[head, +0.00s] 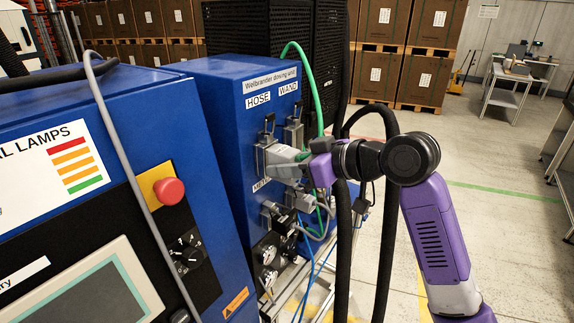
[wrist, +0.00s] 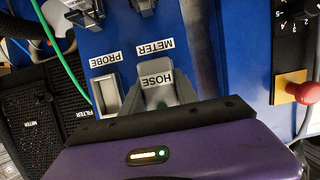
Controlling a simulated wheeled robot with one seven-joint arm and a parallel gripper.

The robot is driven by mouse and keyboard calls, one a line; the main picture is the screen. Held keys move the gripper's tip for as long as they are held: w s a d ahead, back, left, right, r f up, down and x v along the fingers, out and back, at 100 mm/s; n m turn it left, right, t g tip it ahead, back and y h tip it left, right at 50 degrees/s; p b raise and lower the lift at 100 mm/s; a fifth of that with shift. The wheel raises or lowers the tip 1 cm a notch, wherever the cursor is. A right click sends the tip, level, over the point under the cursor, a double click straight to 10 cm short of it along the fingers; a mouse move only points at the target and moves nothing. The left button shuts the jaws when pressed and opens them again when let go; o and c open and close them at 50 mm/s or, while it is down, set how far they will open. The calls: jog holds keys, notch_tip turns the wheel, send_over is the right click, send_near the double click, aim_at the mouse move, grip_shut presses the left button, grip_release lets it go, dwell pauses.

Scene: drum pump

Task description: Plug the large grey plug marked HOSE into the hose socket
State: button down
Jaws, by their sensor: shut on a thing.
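The large grey plug (head: 284,162) is at the end of my gripper (head: 308,164), in front of the blue dosing unit. Its HOSE label (wrist: 156,79) faces the wrist camera. My gripper is shut on the plug, and its black edge hides the plug's rear in the wrist view (wrist: 156,118). The hose socket (head: 261,157) is below the HOSE sign, with a dark lever standing up above it. The plug's front is lined up with the socket and looks close to or touching it. I cannot tell how deep it sits.
The WAND socket (head: 292,135) is right beside; it looks empty in the wrist view (wrist: 105,95). A green hose (head: 307,75) and thick black hoses (head: 388,220) hang near my arm. Open floor lies right.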

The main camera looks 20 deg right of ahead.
jog(key=c, duration=0.9)
grip_release()
jog(key=shift+o, duration=0.2)
jog(key=p+v, duration=0.2)
jog(key=v, duration=0.7)
